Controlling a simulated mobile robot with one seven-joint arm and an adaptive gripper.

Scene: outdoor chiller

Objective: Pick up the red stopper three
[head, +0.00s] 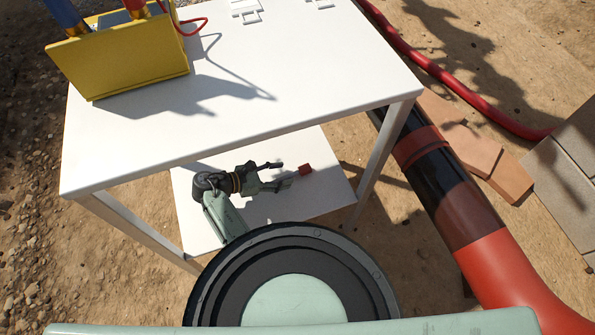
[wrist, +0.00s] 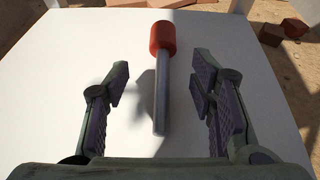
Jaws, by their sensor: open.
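The red stopper (wrist: 163,37) has a red cylindrical head and a grey metal rod (wrist: 160,105) pointing back towards my gripper. In the head view only its red head (head: 305,170) shows clearly, on the white lower shelf (head: 320,195) of the table. My gripper (wrist: 158,85) is open, with one finger on each side of the rod and no contact visible. The red head lies beyond the fingertips. In the head view my gripper (head: 278,174) reaches in over the lower shelf, just left of the red head.
The white table top (head: 300,85) is above the shelf, with a yellow container (head: 120,65) at its left. Table legs (head: 385,150) bound the shelf. A red and black pipe (head: 450,190) runs along the right, near bricks (head: 500,165). The shelf around the stopper is clear.

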